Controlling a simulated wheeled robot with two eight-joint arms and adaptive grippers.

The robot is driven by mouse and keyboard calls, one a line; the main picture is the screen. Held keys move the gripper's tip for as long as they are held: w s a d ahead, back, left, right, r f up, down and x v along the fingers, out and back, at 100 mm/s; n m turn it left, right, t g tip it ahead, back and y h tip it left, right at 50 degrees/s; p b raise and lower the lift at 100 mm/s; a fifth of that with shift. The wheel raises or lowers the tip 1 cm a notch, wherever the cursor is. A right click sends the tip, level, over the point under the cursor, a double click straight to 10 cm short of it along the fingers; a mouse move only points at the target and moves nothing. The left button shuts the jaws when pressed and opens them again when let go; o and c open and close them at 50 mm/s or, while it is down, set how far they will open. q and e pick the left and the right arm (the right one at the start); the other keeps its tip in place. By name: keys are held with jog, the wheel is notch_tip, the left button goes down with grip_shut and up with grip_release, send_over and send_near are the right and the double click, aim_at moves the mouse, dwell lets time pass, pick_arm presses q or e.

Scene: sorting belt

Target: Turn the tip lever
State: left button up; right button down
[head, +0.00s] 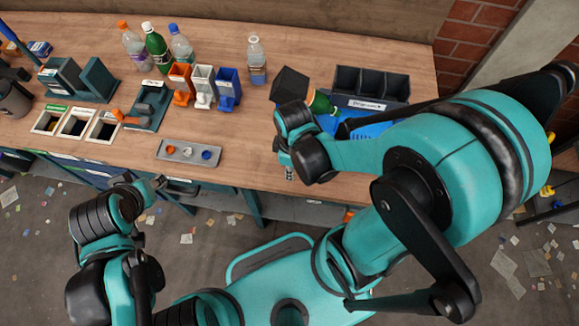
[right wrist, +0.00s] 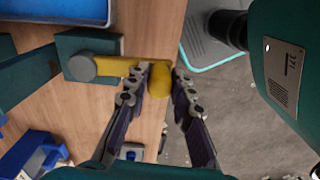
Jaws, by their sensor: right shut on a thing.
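The yellow tip lever (right wrist: 112,66) shows in the right wrist view. It runs from a grey pivot on a dark green block (right wrist: 80,45) to a rounded yellow knob (right wrist: 159,80). My right gripper (right wrist: 160,72) has its fingers on both sides of the knob and is shut on it. In the head view my right gripper (head: 289,175) is at the front edge of the table, and my right arm hides the lever. My left gripper (head: 158,183) is low in front of the table, away from the lever; its fingers are too small to judge.
A tilted dark box (head: 289,87) and a green bottle (head: 320,103) stand beyond my right arm, beside a black divided bin (head: 372,103) and a blue tray. Several bottles and coloured holders stand mid-table. A grey tray (head: 189,151) with caps lies near the front edge.

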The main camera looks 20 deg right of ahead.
dwell(0.3)
jog(key=c, duration=1.3)
grip_release()
notch_tip(320, 180, up, 12)
jog(key=w+m+t+b, duration=0.1)
jog(key=m+t, duration=0.1)
jog(key=m, duration=0.1)
jog(key=w+d+m+t+b, duration=0.1)
jog(key=m+t, duration=0.1)
jog(key=m, duration=0.1)
jog(key=w+m+t+b, duration=0.1)
jog(key=w+m+t, duration=0.1)
jog(key=m+t, duration=0.1)
jog(key=shift+d+m, duration=0.15)
jog(key=shift+m, duration=0.45)
